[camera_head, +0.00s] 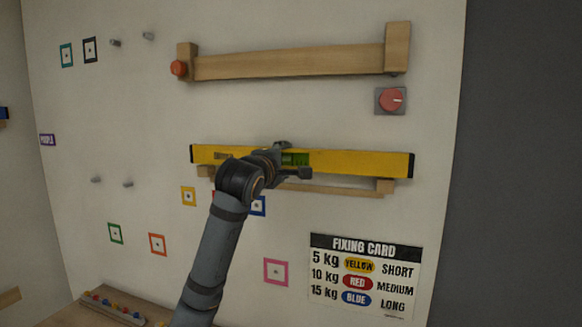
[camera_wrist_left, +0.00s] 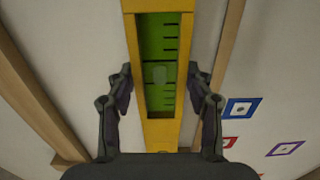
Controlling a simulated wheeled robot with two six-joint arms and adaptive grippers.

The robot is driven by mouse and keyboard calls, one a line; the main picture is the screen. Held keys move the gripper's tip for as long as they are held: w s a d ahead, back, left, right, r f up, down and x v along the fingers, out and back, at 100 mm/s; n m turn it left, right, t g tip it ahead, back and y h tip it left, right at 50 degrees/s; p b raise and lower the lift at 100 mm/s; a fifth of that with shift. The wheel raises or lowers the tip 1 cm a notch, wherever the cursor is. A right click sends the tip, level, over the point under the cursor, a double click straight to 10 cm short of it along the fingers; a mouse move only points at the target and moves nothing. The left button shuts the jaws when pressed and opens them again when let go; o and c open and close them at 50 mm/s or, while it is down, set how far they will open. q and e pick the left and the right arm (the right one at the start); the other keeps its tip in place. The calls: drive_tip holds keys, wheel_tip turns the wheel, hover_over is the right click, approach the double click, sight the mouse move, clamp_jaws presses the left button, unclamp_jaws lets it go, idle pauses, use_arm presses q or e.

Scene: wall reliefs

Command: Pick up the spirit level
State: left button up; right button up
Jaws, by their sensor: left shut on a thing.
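The spirit level (camera_head: 360,163) is a long yellow bar with dark ends and a green vial window. It lies nearly level in front of the wall, just above a lower wooden rack (camera_head: 340,189); I cannot tell whether it still touches the rack. My left gripper (camera_head: 294,160) is shut on the spirit level near its middle, with one finger above and one below. The left wrist view shows the green vial (camera_wrist_left: 160,70) between the two fingers. The arm and gripper hide part of the level and rack. My right gripper is not in view.
Above is a wooden shelf (camera_head: 290,64) with a red knob (camera_head: 178,68); a red dial (camera_head: 391,100) is at right. A fixing card (camera_head: 364,275) hangs below. Grey pegs (camera_head: 115,43) stick out at left. A bench (camera_head: 118,308) with coloured pieces stands lower left.

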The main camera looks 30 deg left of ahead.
use_arm(q)
drive_tip(key=b+v, duration=0.6)
drive_tip(key=v, duration=0.6)
idle(0.4)
